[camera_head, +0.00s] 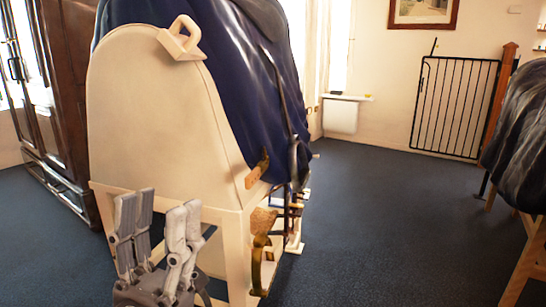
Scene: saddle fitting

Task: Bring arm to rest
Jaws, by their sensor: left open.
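My left gripper (157,212) is at the bottom left, fingers pointing up and spread apart. It is open, with nothing between the fingers. Behind it stands a cream stand with a rounded end panel (150,110) and a cream handle (180,38) near its top. A dark blue cover (235,85) drapes over the stand's right side, with dark straps hanging down it. A brass-coloured curved piece (257,262) hangs low at the stand's right leg. My right gripper is out of view.
A dark wooden cabinet (55,100) stands at the left. A black metal gate (455,105) is at the back right. A dark draped thing on wooden legs (520,135) stands at the right edge. The blue floor (385,220) between it and the stand is clear.

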